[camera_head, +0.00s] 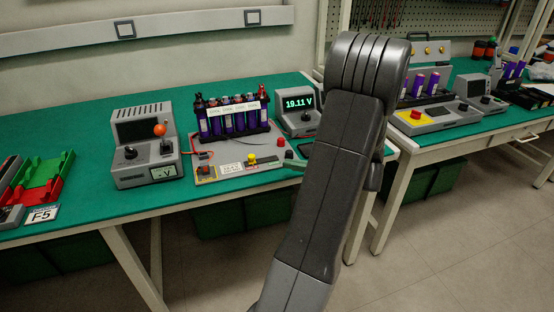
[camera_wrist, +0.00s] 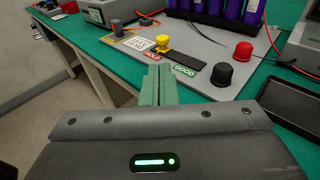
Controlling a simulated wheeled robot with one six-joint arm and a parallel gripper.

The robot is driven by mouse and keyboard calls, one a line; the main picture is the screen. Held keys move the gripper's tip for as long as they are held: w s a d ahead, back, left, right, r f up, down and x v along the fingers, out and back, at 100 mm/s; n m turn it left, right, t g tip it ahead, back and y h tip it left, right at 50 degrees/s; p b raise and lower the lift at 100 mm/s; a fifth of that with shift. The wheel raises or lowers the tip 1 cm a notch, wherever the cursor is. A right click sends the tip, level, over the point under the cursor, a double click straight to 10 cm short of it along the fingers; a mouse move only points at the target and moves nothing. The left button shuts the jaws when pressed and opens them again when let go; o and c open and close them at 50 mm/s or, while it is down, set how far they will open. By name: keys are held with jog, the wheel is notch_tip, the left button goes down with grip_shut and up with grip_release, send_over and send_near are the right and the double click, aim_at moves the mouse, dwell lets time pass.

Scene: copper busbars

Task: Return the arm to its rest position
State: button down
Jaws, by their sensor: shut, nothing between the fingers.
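My arm rises through the middle of the head view, folded at the elbow, and hides part of the bench behind it. My gripper (camera_wrist: 158,88) shows in the wrist view. Its two green fingers are together with nothing between them. The fingertips point toward the grey test board (camera_wrist: 205,45) on the green bench and overlap its near edge in the picture. I cannot tell the exact gap between them.
The green bench (camera_head: 95,205) carries a grey device with an orange knob (camera_head: 145,145), purple cells (camera_head: 232,118), a display reading 19.11 V (camera_head: 299,104) and a red-and-green tray (camera_head: 42,180). A black tray (camera_wrist: 290,108) lies right of my gripper. Open floor (camera_head: 420,255) lies in front.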

aim_at(253, 158)
jog(key=v, duration=0.3)
jog(key=shift+s+d, duration=0.15)
jog(key=shift+d, duration=0.25)
jog(key=b+x, duration=0.2)
jog(key=x, duration=1.1)
jog(key=shift+a, duration=0.4)
